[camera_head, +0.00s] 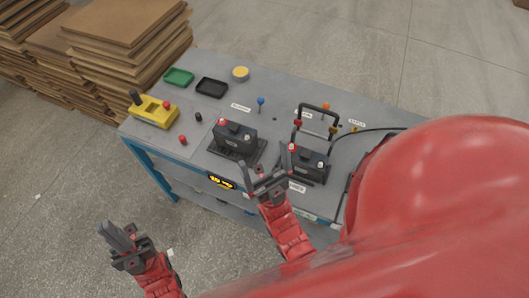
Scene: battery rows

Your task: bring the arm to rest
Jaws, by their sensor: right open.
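My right gripper (267,163) is open over the front edge of the grey workbench (205,128), with nothing between its fingers. Its fingertips are in the gap between two dark batteries. One battery (235,135) sits on a dark tray to the left, and the other battery (308,164) stands to the right, partly behind a finger. My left gripper (113,236) is off the bench at the lower left, over bare floor. Its fingers lie close together in this view, and I cannot tell whether they are shut. No object shows in it.
A yellow control box (153,111), a green tray (179,76), a black tray (211,87) and a yellow round item (240,73) are on the bench. A black frame handle (319,108) rises behind the right battery. Stacked boards (125,40) stand behind. Floor at left is clear.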

